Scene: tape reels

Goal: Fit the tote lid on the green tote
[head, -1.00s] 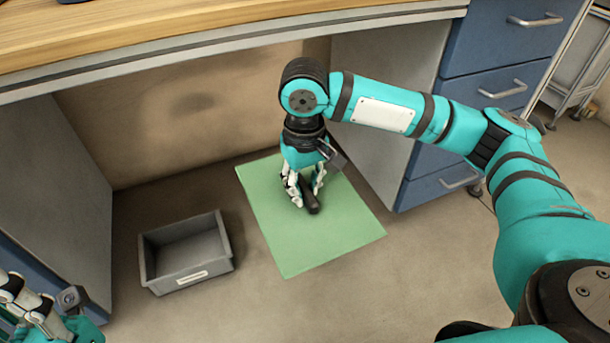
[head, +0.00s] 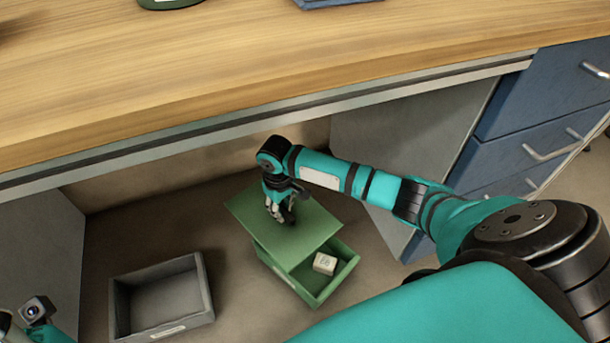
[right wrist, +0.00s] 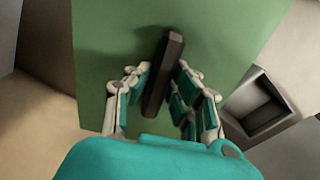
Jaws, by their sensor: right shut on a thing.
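The tote lid (head: 315,228) is a flat green panel with a dark bar handle (right wrist: 163,75). My right gripper (head: 283,217) is shut on the handle from above. In the right wrist view its fingers (right wrist: 160,90) stand on both sides of the bar. The green tote (head: 342,279) is below the lid, its near right part open with a small pale box (head: 325,263) inside. The lid covers the tote's far left part and reaches past it; the contact between them is hidden. My left gripper (head: 8,325) is cut off at the lower left edge.
A grey open bin (head: 206,293) stands on the floor to the left of the tote and also shows in the right wrist view (right wrist: 287,113). A wooden workbench (head: 260,70) overhangs behind. A grey side panel and blue drawers (head: 545,90) are at the right.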

